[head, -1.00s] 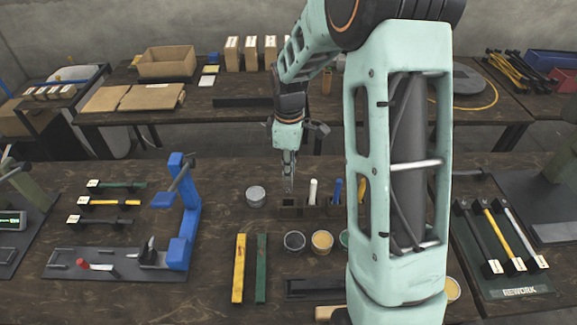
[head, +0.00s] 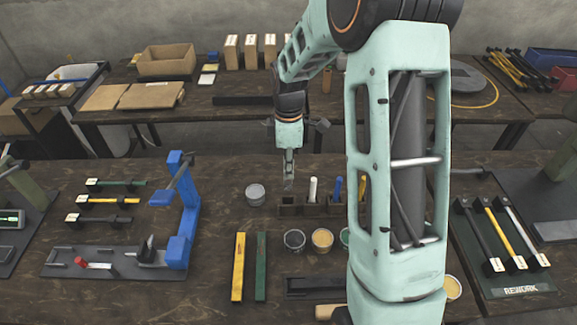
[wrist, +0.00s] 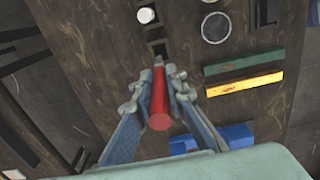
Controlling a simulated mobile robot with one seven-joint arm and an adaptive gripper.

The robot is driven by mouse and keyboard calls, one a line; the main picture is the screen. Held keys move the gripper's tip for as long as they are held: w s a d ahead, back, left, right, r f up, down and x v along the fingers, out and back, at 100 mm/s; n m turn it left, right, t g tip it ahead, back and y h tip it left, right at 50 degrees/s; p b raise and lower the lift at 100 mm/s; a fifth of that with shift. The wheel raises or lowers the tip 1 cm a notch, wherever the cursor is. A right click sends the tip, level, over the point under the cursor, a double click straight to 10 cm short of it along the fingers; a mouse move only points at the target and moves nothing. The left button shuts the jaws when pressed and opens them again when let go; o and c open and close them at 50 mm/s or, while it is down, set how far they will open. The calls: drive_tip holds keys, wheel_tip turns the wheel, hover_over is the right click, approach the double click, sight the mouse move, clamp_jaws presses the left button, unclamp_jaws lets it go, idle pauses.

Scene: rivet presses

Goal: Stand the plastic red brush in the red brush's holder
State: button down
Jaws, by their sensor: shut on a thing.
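The red brush (wrist: 160,104) is between the fingers of my gripper (wrist: 158,76), which is shut on it, in the wrist view. Its red handle points toward the camera and its far end points down at the bench. In the head view my gripper (head: 289,182) hangs just above and behind the left end of a dark row of holders (head: 291,207). The brush cannot be made out there. In the wrist view a dark square holder opening (wrist: 157,48) shows just beyond the brush's far end. Whether the brush touches it cannot be told.
A white brush (head: 313,188) and a blue brush (head: 337,188) stand in the row to the right. A grey can (head: 255,195) stands to the left. Open paint pots (head: 322,240) and yellow and green bars (head: 239,267) lie in front. My arm hides the row's right part.

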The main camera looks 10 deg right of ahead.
sight(289, 189)
drive_tip(key=shift+f+b, duration=2.3)
drive_tip(key=shift+f, duration=1.4)
drive_tip(key=shift+f+b, duration=1.15)
drive_tip(key=shift+f, duration=0.5)
drive_tip(key=c, duration=1.8)
unclamp_jaws()
drive_tip(key=shift+c, duration=0.2)
drive_tip(key=shift+r, duration=0.1)
